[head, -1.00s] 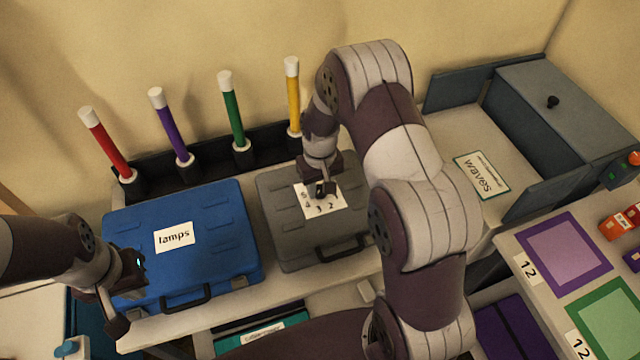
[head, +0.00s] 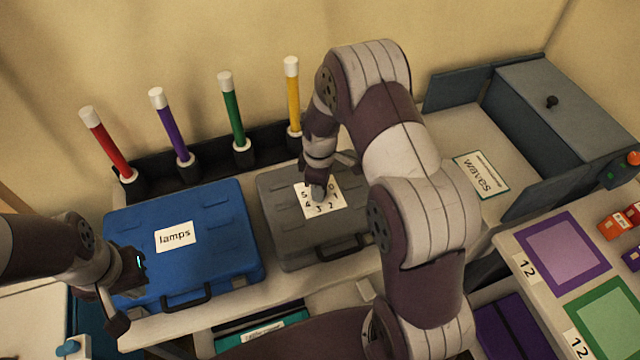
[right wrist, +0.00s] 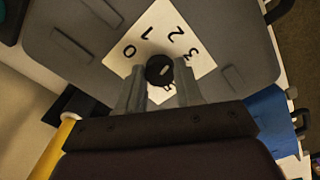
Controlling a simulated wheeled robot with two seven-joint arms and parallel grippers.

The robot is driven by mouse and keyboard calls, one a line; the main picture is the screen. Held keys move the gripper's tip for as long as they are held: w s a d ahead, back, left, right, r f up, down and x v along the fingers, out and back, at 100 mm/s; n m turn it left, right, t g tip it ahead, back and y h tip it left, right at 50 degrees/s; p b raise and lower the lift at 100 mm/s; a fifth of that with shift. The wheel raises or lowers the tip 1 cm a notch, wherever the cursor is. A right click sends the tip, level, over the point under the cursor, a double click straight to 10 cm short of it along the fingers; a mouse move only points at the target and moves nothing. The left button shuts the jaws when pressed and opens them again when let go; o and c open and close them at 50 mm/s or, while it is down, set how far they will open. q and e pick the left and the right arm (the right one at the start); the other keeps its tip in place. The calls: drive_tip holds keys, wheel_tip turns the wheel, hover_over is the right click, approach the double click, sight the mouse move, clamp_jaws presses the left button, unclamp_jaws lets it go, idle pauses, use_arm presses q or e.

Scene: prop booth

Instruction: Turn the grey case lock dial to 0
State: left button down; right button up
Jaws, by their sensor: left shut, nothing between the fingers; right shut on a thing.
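The grey case (head: 285,225) lies closed on the counter, with a white number card (head: 322,212) on its lid. My right gripper (head: 318,192) is over the card, pointing down, shut on the dial. In the right wrist view the black lock dial (right wrist: 159,70) sits between the two fingers (right wrist: 158,90). A short pale mark shows on the dial; I cannot tell for sure which number it points at. The digits 0, 1, 2 and 3 are readable around it. My left gripper (head: 128,300) is shut and empty, by the blue case's left front corner.
A blue case (head: 225,235) labelled "lamps" stands left of the grey case. Behind them is a dark rack (head: 212,168) of red, purple, green and yellow tubes. An open grey box (head: 530,140) and a "waves" card (head: 482,174) are to the right.

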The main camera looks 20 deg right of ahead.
drive_tip(key=n, duration=0.5)
drive_tip(key=shift+s+f, duration=0.15)
drive_tip(key=shift+s, duration=0.05)
drive_tip(key=n, duration=1.4)
drive_tip(key=shift+n, duration=0.5)
drive_tip(key=o, duration=1)
drive_tip(key=shift+o, duration=0.2)
drive_tip(key=shift+w, duration=0.1)
